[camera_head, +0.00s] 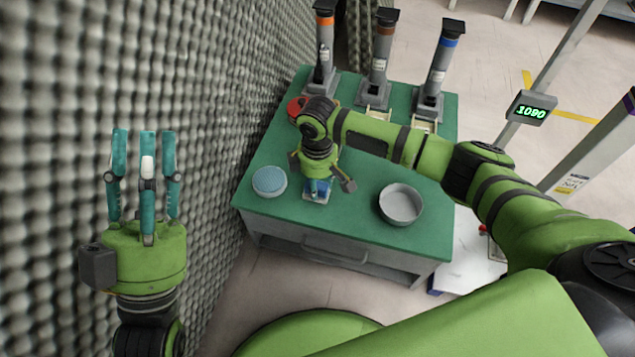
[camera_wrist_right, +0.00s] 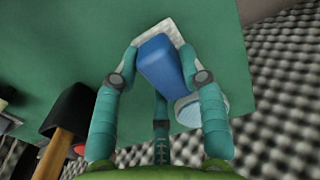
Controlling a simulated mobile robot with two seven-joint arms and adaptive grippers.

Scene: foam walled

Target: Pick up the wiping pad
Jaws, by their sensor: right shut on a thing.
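The wiping pad has a blue grip (camera_wrist_right: 161,63) on a white base (camera_wrist_right: 150,38) in the right wrist view. In the head view the wiping pad (camera_head: 317,192) shows partly beneath my right gripper (camera_head: 318,186), near the table's front edge. My right gripper's teal fingers (camera_wrist_right: 160,78) are shut on the wiping pad, on both sides of it. I cannot tell whether the pad touches the table. My left gripper (camera_head: 146,140) is open and empty, fingers pointing up, left of the table by the foam wall.
The green table (camera_head: 350,222) also holds a round light-blue dish (camera_head: 269,181), a grey round pan (camera_head: 400,204) and a red round thing (camera_head: 297,108). Several grey dispensers (camera_head: 378,65) stand at the back. A foam wall (camera_head: 200,100) borders the left side.

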